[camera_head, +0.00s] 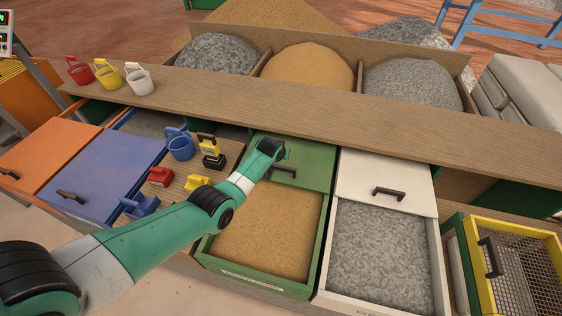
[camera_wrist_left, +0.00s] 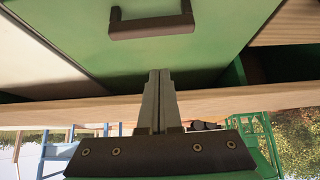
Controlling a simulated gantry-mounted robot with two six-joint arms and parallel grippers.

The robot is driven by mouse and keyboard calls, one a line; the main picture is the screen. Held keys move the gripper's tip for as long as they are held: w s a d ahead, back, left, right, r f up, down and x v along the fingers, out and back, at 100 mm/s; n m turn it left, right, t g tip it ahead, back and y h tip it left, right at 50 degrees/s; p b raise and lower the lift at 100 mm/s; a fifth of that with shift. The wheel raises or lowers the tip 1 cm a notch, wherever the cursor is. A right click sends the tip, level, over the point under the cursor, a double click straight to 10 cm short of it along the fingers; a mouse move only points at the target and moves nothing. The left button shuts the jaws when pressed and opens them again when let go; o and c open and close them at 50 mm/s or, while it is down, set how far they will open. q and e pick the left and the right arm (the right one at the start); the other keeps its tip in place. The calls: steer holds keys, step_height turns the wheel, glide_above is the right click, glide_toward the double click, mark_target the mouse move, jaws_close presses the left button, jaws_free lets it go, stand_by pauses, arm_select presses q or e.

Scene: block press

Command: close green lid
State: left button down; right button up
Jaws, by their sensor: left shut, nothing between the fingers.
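The green lid (camera_head: 310,156) lies over the back part of the green bin (camera_head: 310,245), slid back under the wooden shelf. The front part of the bin is uncovered and shows yellow sand. The lid has a dark handle (camera_head: 283,172) near its front edge. In the left wrist view the green lid (camera_wrist_left: 85,38) fills the top, with its handle (camera_wrist_left: 152,26) beyond my fingertips. My left gripper (camera_wrist_left: 160,73) is shut and empty, its tips over the lid on the shelf side of the handle. Whether the tips touch the lid cannot be told. My right gripper is out of view.
The wooden shelf (camera_head: 330,100) runs behind the lid; its edge (camera_wrist_left: 240,104) is close to my fingers. A white-lidded gravel bin (camera_head: 380,250) stands right.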

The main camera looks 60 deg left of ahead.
arm_select(q)
steer(key=b+x, duration=0.7)
steer(key=b, duration=0.2)
steer(key=shift+s+d+f, duration=0.1)
steer(key=shift+d+f, duration=0.05)
steer(key=shift+f, duration=0.05)
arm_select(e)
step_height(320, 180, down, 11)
arm_select(q)
steer(key=r+p, duration=0.1)
steer(key=p, duration=0.1)
steer(key=shift+s+d+r+p, duration=0.25)
steer(key=shift+r+p, duration=0.15)
steer(key=s+d+p, duration=0.1)
steer(key=p, duration=0.1)
steer(key=shift+d+f+p, duration=0.1)
steer(key=shift+d+p, duration=0.1)
steer(key=shift+p, duration=0.2)
steer(key=shift+s+d+f+p, duration=0.2)
steer(key=shift+s+d+p, duration=0.2)
steer(key=shift+s+p, duration=0.1)
steer(key=shift+s+d+f, duration=0.15)
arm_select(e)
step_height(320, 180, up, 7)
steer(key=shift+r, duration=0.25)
